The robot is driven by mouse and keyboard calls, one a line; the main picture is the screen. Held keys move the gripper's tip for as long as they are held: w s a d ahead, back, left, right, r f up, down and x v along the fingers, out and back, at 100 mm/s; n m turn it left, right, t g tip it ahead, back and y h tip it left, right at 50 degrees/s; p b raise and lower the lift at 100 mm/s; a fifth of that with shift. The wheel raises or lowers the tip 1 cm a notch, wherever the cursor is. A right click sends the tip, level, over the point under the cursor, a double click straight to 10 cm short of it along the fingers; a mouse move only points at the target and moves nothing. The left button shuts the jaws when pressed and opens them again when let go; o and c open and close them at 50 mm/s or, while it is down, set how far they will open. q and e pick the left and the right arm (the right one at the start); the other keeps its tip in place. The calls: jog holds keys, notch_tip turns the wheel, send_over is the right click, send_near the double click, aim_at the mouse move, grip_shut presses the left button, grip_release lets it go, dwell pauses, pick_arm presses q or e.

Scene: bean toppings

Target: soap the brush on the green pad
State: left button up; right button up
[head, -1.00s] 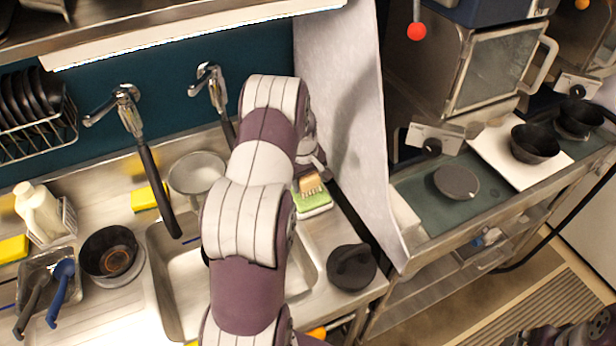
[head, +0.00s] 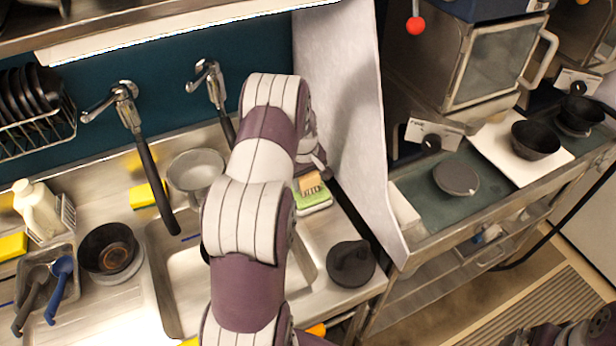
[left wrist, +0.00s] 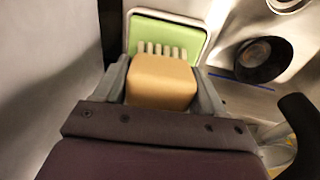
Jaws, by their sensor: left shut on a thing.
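The brush (head: 307,182) has a tan block and pale bristles. My left gripper (left wrist: 161,80) is shut on its block; the fingers lie on either side of it in the left wrist view. The green pad (head: 316,205) lies at the right rim of the sink, in a pale tray, and also shows in the left wrist view (left wrist: 165,31). The bristles point at the pad and overlap it in both views; I cannot tell whether they touch. In the head view my left arm hides most of the gripper.
The sink (head: 180,290) lies left of the pad, partly behind my arm. An upright metal panel (head: 340,110) stands close on the right. A dark round lid (head: 351,265) sits in front of the pad. A faucet (head: 207,78) stands behind.

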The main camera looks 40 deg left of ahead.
pick_arm(q)
jog(key=shift+f+b, duration=0.6)
jog(key=shift+f, duration=0.45)
dwell(1.6)
notch_tip(320, 180, up, 7)
jog(key=p, duration=0.5)
jog(key=shift+r, duration=0.1)
dwell(0.3)
